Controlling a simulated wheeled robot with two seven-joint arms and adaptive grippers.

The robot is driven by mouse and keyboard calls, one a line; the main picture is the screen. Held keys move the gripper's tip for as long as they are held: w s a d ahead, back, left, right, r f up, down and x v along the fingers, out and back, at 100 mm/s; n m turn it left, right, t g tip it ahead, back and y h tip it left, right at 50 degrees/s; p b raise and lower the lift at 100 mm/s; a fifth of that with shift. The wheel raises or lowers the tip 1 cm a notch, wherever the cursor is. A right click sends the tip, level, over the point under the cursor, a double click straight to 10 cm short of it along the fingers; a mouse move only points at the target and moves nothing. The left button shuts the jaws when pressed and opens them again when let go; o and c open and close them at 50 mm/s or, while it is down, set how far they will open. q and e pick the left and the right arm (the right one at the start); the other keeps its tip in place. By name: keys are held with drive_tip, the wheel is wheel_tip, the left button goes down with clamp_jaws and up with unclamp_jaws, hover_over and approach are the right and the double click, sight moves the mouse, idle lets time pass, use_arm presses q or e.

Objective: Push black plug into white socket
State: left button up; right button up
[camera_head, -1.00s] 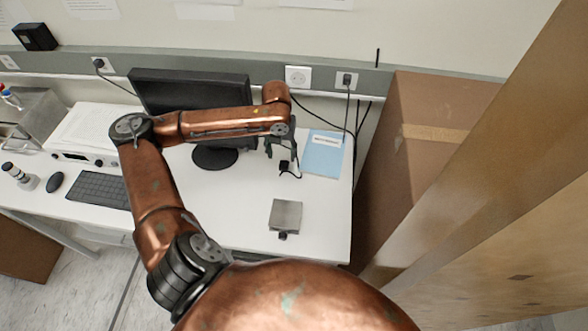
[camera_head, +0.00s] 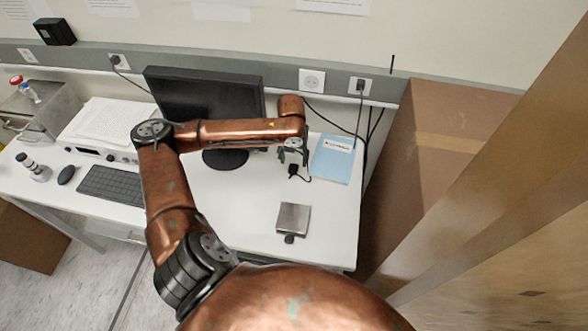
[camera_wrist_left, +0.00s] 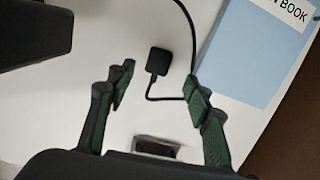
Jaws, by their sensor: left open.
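The black plug (camera_head: 293,170) lies on the white desk with its cord, in front of the blue book. It also shows in the left wrist view (camera_wrist_left: 158,61), between and beyond the fingertips, and is not gripped. My left gripper (camera_head: 292,155) is open and empty above the desk, just behind the plug in the head view; its spread fingers show in the left wrist view (camera_wrist_left: 160,82). The white socket (camera_head: 312,80) is on the grey wall rail behind the desk and looks empty. My right gripper is not in view.
A monitor (camera_head: 203,100) stands left of the gripper. A blue book (camera_head: 332,158) lies to the right. A small metal box (camera_head: 293,218) sits near the desk's front. A second socket (camera_head: 360,87) holds a plug. A large cardboard box (camera_head: 440,150) stands right of the desk.

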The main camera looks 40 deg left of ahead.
sight(293, 167)
use_arm(q)
drive_tip(key=f, duration=0.5)
drive_tip(key=shift+w+a+f, duration=0.15)
drive_tip(key=shift+w+a, duration=0.2)
drive_tip(key=shift+w, duration=0.05)
drive_tip(key=shift+c, duration=0.6)
drive_tip(key=shift+c, duration=0.8)
drive_tip(key=c, duration=0.9)
wheel_tip(293, 167, up, 10)
